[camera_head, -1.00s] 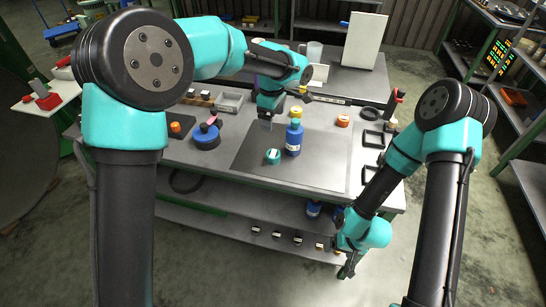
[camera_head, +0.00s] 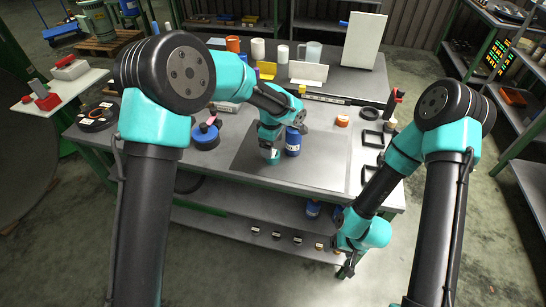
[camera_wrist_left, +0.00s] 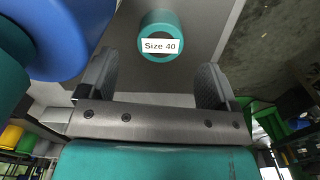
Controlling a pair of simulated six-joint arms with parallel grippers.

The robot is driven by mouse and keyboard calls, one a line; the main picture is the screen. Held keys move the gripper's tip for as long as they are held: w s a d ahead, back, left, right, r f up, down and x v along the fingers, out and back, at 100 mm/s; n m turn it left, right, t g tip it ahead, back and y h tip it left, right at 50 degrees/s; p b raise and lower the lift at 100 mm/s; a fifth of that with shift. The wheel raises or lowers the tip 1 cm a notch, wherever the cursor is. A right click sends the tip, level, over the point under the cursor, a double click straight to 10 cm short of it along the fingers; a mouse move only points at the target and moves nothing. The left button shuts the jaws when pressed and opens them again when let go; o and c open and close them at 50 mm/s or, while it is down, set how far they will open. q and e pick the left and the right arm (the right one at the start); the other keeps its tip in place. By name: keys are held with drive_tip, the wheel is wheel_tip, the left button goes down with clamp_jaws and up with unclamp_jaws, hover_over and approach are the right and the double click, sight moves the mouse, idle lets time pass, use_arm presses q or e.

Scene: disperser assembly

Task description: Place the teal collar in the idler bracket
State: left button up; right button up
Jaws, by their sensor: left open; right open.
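The teal collar (camera_head: 271,157) is on the dark mat, left of a blue bottle-like part (camera_head: 293,141). In the left wrist view the collar (camera_wrist_left: 160,36) shows a white "Size 40" label. It lies just beyond the tips of my left gripper (camera_wrist_left: 156,72), whose fingers are apart with nothing between them. In the head view my left arm is over the collar and partly covers it. My right gripper (camera_head: 346,268) hangs low in front of the bench, away from the collar, and is open. I cannot tell which part is the idler bracket.
The dark mat (camera_head: 322,167) is clear right of the blue part. A blue round part (camera_head: 205,137) stands left of it. Black square frames (camera_head: 373,138) and an orange part (camera_head: 342,120) lie to the right. Cups and a white panel (camera_head: 363,41) stand behind.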

use_arm(q)
drive_tip(key=shift+d+f, duration=0.2)
drive_tip(key=shift+f, duration=2.4)
drive_tip(key=c, duration=1.4)
drive_tip(key=shift+o, duration=0.2)
drive_tip(key=shift+r, duration=0.15)
